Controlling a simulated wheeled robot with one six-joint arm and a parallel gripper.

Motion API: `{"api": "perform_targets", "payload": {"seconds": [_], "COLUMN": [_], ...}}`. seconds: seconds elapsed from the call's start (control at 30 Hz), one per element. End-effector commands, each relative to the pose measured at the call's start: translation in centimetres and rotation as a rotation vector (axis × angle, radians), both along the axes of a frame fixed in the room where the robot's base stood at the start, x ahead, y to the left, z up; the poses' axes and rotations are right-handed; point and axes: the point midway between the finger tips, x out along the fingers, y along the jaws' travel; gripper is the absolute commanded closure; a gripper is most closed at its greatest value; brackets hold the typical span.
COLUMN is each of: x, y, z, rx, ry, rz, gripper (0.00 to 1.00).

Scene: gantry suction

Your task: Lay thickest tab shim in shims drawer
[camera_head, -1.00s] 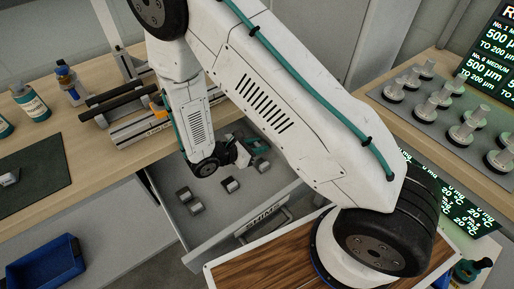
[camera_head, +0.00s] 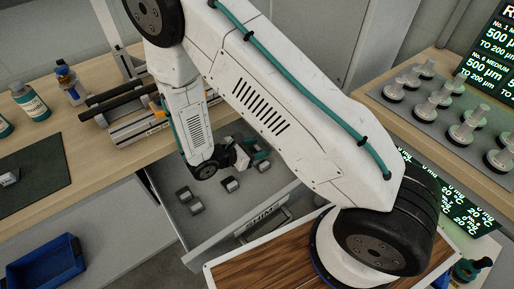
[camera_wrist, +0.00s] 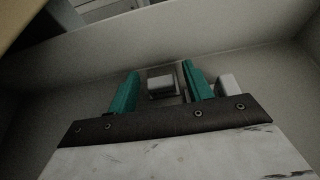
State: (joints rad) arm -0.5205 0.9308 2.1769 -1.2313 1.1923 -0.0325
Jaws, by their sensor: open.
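The open shims drawer (camera_head: 262,221) holds several small grey metal blocks, the tab shims. Three lie at its left and middle, one of them the middle shim (camera_head: 229,184); another (camera_head: 263,166) is near my gripper. My gripper (camera_head: 252,156) is down inside the drawer toward its back, partly hidden by my arm. In the wrist view its teal fingers (camera_wrist: 160,75) are apart, with one shim (camera_wrist: 161,82) seen between them and another shim (camera_wrist: 228,86) just right of the right finger. I cannot tell whether the fingers touch either shim, nor which shim is thickest.
A dark mat (camera_head: 38,183) with a small metal block (camera_head: 9,178) lies on the left bench. A blue bin (camera_head: 45,268) is below it. Bottles and a black-railed fixture (camera_head: 135,110) stand behind. Weights on a grey plate (camera_head: 440,117) stand right. Drawer walls surround my gripper.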

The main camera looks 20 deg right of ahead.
Motion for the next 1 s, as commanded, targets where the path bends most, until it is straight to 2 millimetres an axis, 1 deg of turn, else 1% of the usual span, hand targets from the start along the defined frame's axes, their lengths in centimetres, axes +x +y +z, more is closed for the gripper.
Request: {"api": "perform_targets", "payload": {"seconds": [0.17,0.3,0.4,0.5,0.6,0.7,0.87,0.97,1.0], "x": [-0.5,-1.1,-1.5,-1.7,-1.9,-2.0,-2.1,-1.9,-1.9], "y": [3.1,6.0,7.8,9.1,10.0,10.5,10.5,9.9,9.5], "z": [1.2,2.4,3.2,3.8,4.1,4.3,4.7,6.2,7.1], "rx": [0.001,0.001,0.003,0.001,0.001,0.001,0.006,0.032,0.050], "ry": [-0.002,-0.002,-0.003,-0.002,-0.002,0.000,-0.005,-0.029,-0.044], "rz": [0.006,0.006,0.005,0.005,0.002,0.003,-0.007,-0.052,-0.081], "gripper": [0.50,0.50,0.50,0.50,0.50,0.50,0.50,0.50,0.50]}}
